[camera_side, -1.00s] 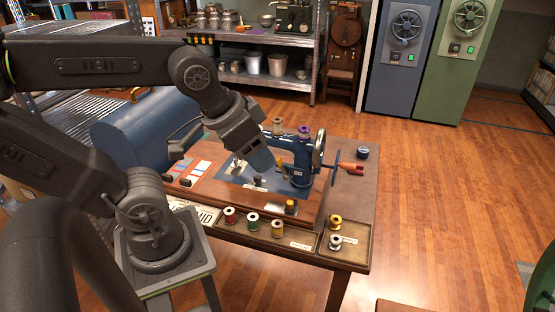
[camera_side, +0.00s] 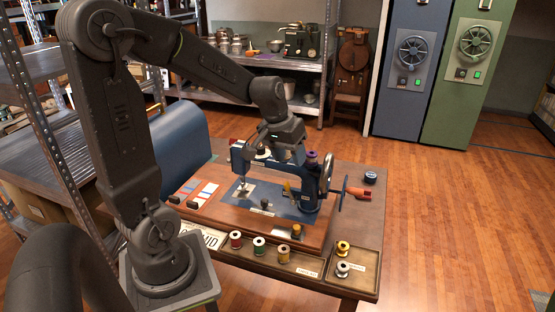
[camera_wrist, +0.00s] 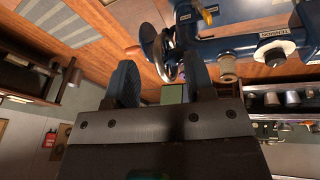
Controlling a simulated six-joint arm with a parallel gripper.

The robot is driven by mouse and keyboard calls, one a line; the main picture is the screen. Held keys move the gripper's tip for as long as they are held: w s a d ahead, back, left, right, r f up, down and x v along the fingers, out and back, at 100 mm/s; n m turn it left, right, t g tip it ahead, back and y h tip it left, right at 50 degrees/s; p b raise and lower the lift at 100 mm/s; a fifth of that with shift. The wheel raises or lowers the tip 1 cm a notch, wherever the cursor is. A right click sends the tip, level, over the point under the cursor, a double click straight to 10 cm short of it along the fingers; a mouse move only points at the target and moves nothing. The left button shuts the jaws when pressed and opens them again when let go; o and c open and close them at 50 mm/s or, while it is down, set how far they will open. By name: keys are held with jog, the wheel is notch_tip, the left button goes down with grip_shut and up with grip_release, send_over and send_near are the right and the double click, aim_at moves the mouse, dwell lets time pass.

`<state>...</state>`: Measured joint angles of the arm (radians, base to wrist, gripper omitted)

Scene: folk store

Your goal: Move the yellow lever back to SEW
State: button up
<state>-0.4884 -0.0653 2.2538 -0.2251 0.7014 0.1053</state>
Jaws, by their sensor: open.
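The blue sewing machine (camera_side: 308,192) stands on a wooden base on the table. A small yellow lever (camera_side: 287,189) shows on the front of its body; I cannot read which label it points to. A yellow-orange piece, apparently the lever, shows at the top of the wrist view (camera_wrist: 205,12).
A tray (camera_side: 312,279) of several thread spools lies along the table's front edge. Another yellow-topped piece (camera_side: 296,231) sits on the wooden base. A blue rounded cover (camera_side: 185,150) stands at left.

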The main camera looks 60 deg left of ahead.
aim_at(286, 185)
jog(key=w+a+f+n, duration=0.1)
jog(key=a+f+n, duration=0.2)
jog(key=a+f, duration=0.5)
jog(key=shift+g, duration=0.3)
jog(key=shift+w+a+x, duration=0.1)
jog(key=shift+a+x, duration=0.05)
jog(key=shift+x, duration=1.05)
jog(key=shift+w+a+x, duration=0.1)
jog(key=shift+a+x, duration=0.1)
jog(key=shift+x, duration=1)
jog(key=shift+w+a+x, duration=0.1)
jog(key=shift+a+x, duration=0.05)
jog(key=shift+x, duration=1.05)
jog(key=shift+f, duration=0.2)
jog(key=shift+w, duration=0.1)
jog(key=w+d, duration=0.3)
jog(key=d, duration=0.1)
jog(key=shift+w+f, duration=0.2)
jog(key=shift+w, duration=0.2)
jog(key=shift+s+a+r, duration=0.1)
jog(key=shift+a, duration=0.1)
jog(key=shift+s+a+r, duration=0.1)
jog(key=shift+s+a, duration=0.05)
jog(key=shift+s, duration=0.05)
